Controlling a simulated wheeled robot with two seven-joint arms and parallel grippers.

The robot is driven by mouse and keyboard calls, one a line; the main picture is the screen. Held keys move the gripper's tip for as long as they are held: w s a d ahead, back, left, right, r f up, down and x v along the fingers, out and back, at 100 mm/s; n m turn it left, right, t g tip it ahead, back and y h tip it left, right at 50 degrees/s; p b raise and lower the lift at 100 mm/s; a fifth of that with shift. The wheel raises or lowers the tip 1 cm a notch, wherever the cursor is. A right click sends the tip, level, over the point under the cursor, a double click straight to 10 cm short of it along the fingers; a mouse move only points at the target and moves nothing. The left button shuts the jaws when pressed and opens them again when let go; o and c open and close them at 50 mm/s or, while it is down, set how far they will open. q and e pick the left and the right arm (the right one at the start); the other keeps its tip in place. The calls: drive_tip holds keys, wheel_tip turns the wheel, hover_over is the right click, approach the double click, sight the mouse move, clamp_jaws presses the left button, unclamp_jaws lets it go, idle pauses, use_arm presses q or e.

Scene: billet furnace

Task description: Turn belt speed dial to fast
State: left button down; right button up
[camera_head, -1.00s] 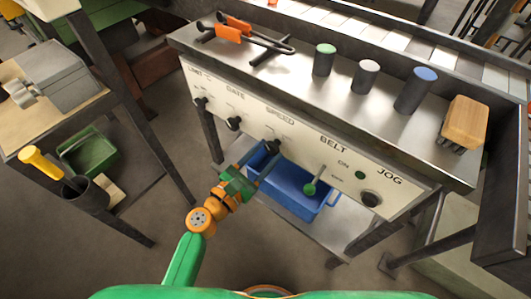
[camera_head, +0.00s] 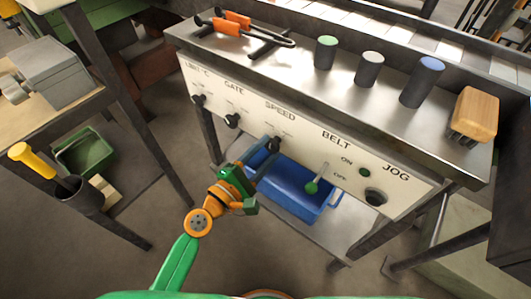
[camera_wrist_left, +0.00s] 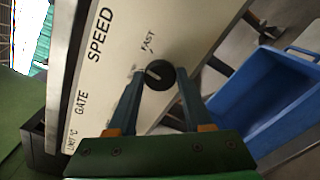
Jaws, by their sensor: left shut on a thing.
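The black belt speed dial (camera_head: 273,145) sits under the SPEED label on the pale control panel (camera_head: 300,150). In the left wrist view the dial (camera_wrist_left: 159,75) has a light pointer line on its face, and the word FAST is printed close by. The line slants in that view; I cannot tell exactly which mark it points at. My left gripper (camera_head: 262,160) is shut on the dial, with one finger on each side of it; in the left wrist view the fingers (camera_wrist_left: 158,85) flank the knob. My right gripper is not in view.
A green-tipped belt lever (camera_head: 312,187) and a black jog button (camera_head: 375,197) are to the right on the panel. A blue bin (camera_head: 290,188) stands below. Orange-handled tongs (camera_head: 235,20), several cylinders and a wooden-backed brush (camera_head: 474,113) lie on the bench top.

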use_arm(q)
drive_tip(key=m, duration=0.5)
drive_tip(key=shift+f+m+b, duration=0.1)
drive_tip(key=shift+m+b, duration=0.25)
drive_tip(key=shift+m, duration=0.05)
idle(0.4)
drive_tip(key=shift+c, duration=1.5)
unclamp_jaws()
drive_tip(key=b+v, duration=0.1)
drive_tip(key=v, duration=0.6)
